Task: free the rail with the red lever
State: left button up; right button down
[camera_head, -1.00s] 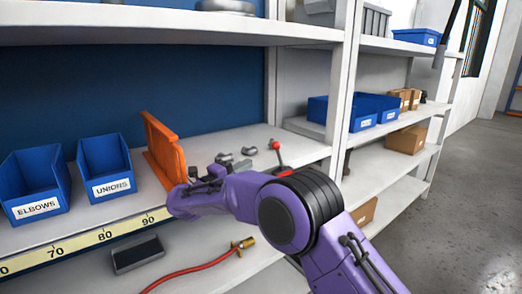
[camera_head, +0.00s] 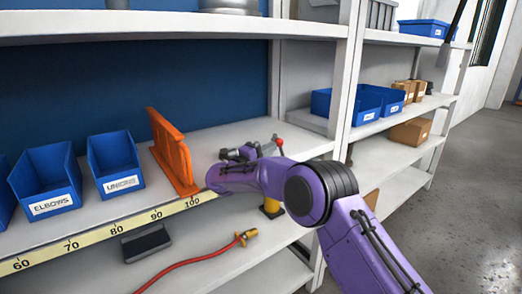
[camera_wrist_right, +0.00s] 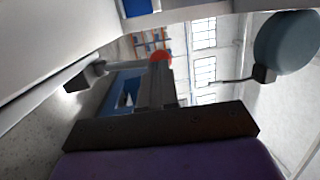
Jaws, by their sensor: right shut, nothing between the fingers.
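The red lever shows as a red ball knob (camera_head: 278,142) on a short stalk, standing on the white shelf right of the orange divider. It also shows in the right wrist view as a red ball (camera_wrist_right: 161,56) on a grey rod, just beyond the fingers. My right gripper (camera_head: 245,152) is shut and empty, just left of the knob. In the right wrist view its dark fingers (camera_wrist_right: 155,90) partly overlap the knob; I cannot tell whether they touch. The lever's base is hidden behind my arm. Which part is the rail is unclear. My left gripper is not in view.
The orange divider (camera_head: 172,155) stands close left of my right gripper. Blue bins (camera_head: 115,165) stand further left. A yellow scale strip (camera_head: 95,237) runs along the shelf's front edge. A white shelf post (camera_head: 342,90) rises right of the lever. A red hose (camera_head: 190,264) lies below.

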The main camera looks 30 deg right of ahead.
aim_at(279, 141)
jog(key=shift+d+r, duration=0.1)
jog(key=shift+d, duration=0.1)
dwell(0.3)
jog(key=shift+w+d+r+g+y+p, duration=0.1)
jog(key=shift+d+r+g+y+p, duration=0.4)
jog(key=shift+d+r+y, duration=0.35)
jog(key=shift+d+r+m+y+p, duration=0.2)
jog(key=shift+d+y+p, duration=0.1)
jog(key=shift+d+y, duration=0.3)
jog(key=shift+d+r+m+y+p, duration=0.2)
jog(key=shift+d+y+p, duration=0.15)
jog(key=shift+y, duration=0.3)
jog(key=d, duration=0.3)
jog(key=shift+w+d+r, duration=0.2)
jog(key=shift+d+r, duration=0.05)
jog(key=shift+d+r, duration=0.1)
jog(key=shift+r, duration=0.1)
